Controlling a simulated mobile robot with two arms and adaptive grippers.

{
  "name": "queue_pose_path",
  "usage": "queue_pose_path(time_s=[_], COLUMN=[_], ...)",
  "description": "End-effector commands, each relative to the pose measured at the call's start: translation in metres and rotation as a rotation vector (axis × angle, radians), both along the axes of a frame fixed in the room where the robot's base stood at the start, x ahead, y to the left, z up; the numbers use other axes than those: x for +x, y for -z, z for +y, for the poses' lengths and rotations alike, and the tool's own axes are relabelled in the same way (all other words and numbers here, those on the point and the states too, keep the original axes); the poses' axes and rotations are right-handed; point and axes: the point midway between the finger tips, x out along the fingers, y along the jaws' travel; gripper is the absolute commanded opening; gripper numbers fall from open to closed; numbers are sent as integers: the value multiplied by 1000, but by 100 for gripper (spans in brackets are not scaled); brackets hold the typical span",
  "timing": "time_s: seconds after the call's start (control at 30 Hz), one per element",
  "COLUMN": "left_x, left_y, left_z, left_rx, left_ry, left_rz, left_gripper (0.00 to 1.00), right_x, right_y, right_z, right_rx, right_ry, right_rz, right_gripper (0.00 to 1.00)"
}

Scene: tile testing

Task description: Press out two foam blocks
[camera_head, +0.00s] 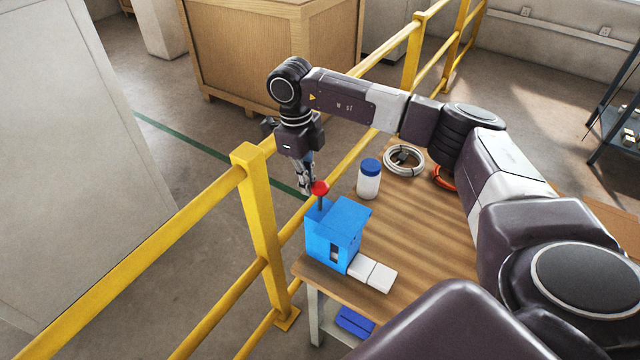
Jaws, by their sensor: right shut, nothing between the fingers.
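A blue press box (335,232) stands on the near left corner of the wooden table. A lever with a red knob (320,187) rises from its left side. Two white foam blocks (372,273) lie in a row on the table at the foot of the box, by its front opening. My right gripper (308,190) is shut and empty, pointing down just beside the red knob; I cannot tell whether it touches the knob. My left gripper is not in view.
A white bottle with a blue cap (369,178), a white cable coil (404,160) and an orange coil (444,177) are farther back on the table (400,225). A yellow railing (262,215) runs along the table's left side. A blue bin (355,321) is below.

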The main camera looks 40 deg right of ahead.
Motion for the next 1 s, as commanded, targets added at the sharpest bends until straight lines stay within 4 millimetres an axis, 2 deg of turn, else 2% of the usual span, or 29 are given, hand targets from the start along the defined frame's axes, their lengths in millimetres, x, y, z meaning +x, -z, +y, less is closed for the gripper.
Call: queue_pose_path(time_s=[0.17, 0.4, 0.6, 0.77, 1.0], left_x=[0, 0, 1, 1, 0], left_y=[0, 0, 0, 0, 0], left_z=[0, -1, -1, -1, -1], left_rx=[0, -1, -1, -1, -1], left_ry=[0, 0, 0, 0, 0], left_rz=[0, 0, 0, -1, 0], left_gripper=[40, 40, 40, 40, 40], right_x=[4, 9, 12, 12, 12], right_y=[-25, -76, -107, -116, -117], right_z=[1, 4, 6, 6, 6], right_rx=[0, 0, 0, -1, -1], right_ry=[1, 0, 0, -1, -1], right_rz=[-5, -4, -1, 2, 2], right_gripper=[0, 0, 0, 0, 0])
